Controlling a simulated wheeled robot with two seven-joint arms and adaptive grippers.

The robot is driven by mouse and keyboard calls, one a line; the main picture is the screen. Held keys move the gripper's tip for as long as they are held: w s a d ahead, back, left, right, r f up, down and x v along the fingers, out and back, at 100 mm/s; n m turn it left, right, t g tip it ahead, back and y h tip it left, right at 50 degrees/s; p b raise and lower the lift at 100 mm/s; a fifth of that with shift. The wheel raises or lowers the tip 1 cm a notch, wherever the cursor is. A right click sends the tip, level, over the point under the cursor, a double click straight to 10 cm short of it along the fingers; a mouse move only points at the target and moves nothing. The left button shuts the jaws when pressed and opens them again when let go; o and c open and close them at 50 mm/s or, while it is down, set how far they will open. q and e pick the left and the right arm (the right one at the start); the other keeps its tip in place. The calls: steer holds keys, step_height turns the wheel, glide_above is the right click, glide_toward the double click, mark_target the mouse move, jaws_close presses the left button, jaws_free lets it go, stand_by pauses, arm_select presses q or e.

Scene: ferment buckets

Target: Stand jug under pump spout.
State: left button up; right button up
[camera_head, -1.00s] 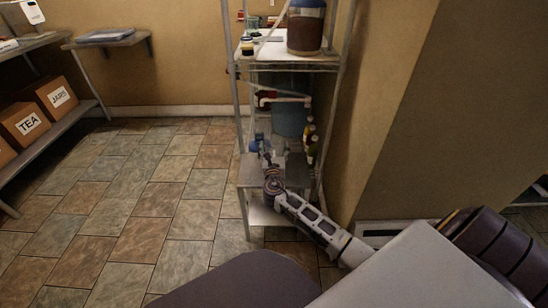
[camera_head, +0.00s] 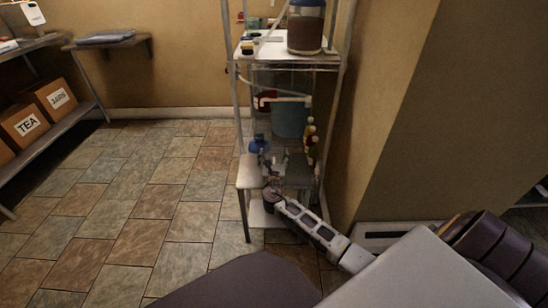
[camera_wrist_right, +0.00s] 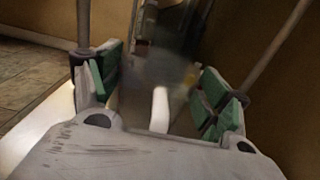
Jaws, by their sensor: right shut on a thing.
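My right gripper (camera_head: 269,166) reaches in at the lower shelf of a metal rack. In the right wrist view its green-padded fingers (camera_wrist_right: 158,88) stand on both sides of a blurred, greyish, see-through body with a pale upright strip, which looks like the jug (camera_wrist_right: 160,107) and its handle. The gripper is shut on it. In the head view the jug is too small and dark to make out clearly. A white pipe (camera_head: 290,98), likely the pump spout, runs across above the shelf, in front of a teal bucket (camera_head: 289,120). My left gripper is out of view.
A blue object (camera_head: 257,145) is just left of the gripper. Bottles (camera_head: 311,138) stand at the rack's right side. The upper shelf (camera_head: 270,52) holds a large jar (camera_head: 305,27). Rack posts flank the reach. Boxes labelled TEA (camera_head: 24,125) and JARS sit far left. The tiled floor is clear.

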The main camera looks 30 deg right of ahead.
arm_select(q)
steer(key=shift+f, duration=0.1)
arm_select(e)
steer(key=shift+f, duration=0.15)
steer(key=o, duration=1)
steer(key=shift+o, duration=0.2)
steer(key=shift+s, duration=0.1)
steer(key=shift+s+a, duration=0.35)
steer(key=shift+s, duration=0.1)
arm_select(q)
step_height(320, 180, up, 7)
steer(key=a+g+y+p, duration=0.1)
steer(key=p, duration=0.2)
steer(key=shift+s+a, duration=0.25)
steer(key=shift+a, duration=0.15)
arm_select(e)
steer(key=v, duration=1)
steer(key=shift+s, duration=0.35)
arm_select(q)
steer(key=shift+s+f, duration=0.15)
arm_select(e)
steer(key=shift+a, duration=0.15)
